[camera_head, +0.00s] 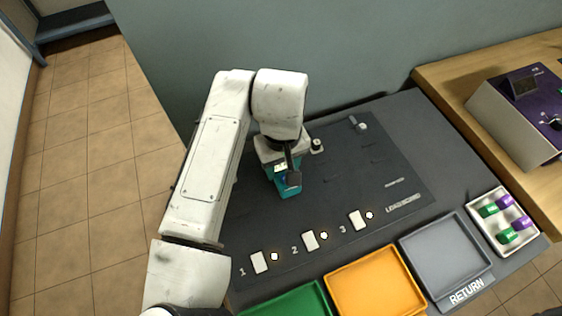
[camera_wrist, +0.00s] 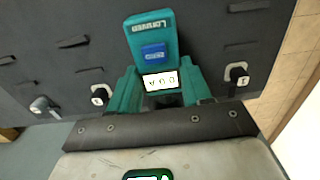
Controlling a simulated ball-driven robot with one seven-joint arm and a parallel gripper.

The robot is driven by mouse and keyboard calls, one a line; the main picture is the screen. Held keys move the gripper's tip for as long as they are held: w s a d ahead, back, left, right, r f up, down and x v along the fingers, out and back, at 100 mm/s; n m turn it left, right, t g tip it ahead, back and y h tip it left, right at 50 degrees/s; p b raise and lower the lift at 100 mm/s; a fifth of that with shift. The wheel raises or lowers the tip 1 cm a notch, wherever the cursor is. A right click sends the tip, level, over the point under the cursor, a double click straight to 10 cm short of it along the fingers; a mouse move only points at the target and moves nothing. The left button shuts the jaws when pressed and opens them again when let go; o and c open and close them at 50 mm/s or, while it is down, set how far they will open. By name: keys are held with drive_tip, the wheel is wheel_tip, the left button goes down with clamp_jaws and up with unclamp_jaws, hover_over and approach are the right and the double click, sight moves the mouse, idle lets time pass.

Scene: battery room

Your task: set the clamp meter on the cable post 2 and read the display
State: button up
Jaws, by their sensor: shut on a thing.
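The teal clamp meter (camera_head: 289,190) is held by my gripper (camera_head: 281,167) over the dark load board. In the wrist view the clamp meter (camera_wrist: 151,38) shows a blue button and a small lit white display (camera_wrist: 160,81); its characters are too small to read surely. Teal parts flank the display; I cannot tell whether they are fingers or meter. Three posts stand along the board's far side. The middle one, seemingly cable post 2 (camera_head: 316,145), is just right of my gripper and also shows in the wrist view (camera_wrist: 102,94). The meter appears apart from it.
Another post (camera_head: 360,125) stands farther right; one (camera_wrist: 238,76) near my gripper is hidden in the head view. Cards and lights numbered 1 to 3 line the board's near side. Green (camera_head: 292,303), orange (camera_head: 374,285) and grey (camera_head: 447,250) trays, and a white bin (camera_head: 475,213), stand nearer.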

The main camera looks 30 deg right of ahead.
sight(282, 168)
drive_tip(key=shift+f+b, duration=0.3)
drive_tip(key=shift+f, duration=0.35)
drive_tip(key=shift+f, duration=0.6)
idle(1.7)
drive_tip(key=o, duration=1)
drive_tip(key=shift+o, duration=0.2)
wheel_tip(282, 168, up, 8)
drive_tip(key=p, duration=0.7)
drive_tip(key=shift+r+p, duration=0.2)
drive_tip(key=shift+p, duration=0.2)
drive_tip(key=shift+r+p, duration=0.75)
drive_tip(key=shift+r, duration=0.55)
